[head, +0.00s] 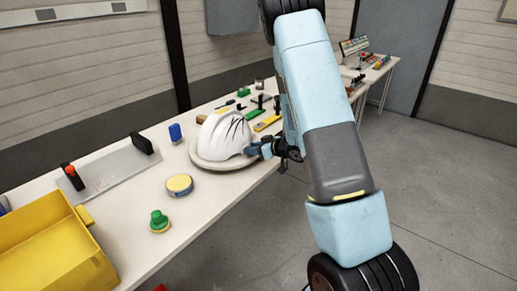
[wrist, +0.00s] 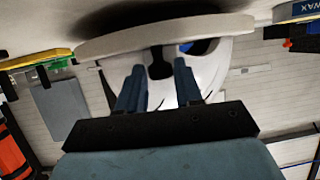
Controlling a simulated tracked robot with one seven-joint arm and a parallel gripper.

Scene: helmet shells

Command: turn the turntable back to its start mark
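The round pale turntable (head: 212,165) sits near the table's right edge, with a white helmet shell (head: 218,133) with dark stripes on it. In the wrist view, which looks upside down, the turntable rim (wrist: 110,45) crosses the top and the shell (wrist: 208,68) shows beyond my fingers. My gripper (head: 256,150) is at the turntable's right side. In the wrist view my blue fingers (wrist: 159,68) are apart, with a dark tab (wrist: 160,66) at the rim between their tips; gaps show beside it. I cannot make out the start mark.
A yellow bin (head: 50,255) is at the near left. Several small tools lie behind the shell.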

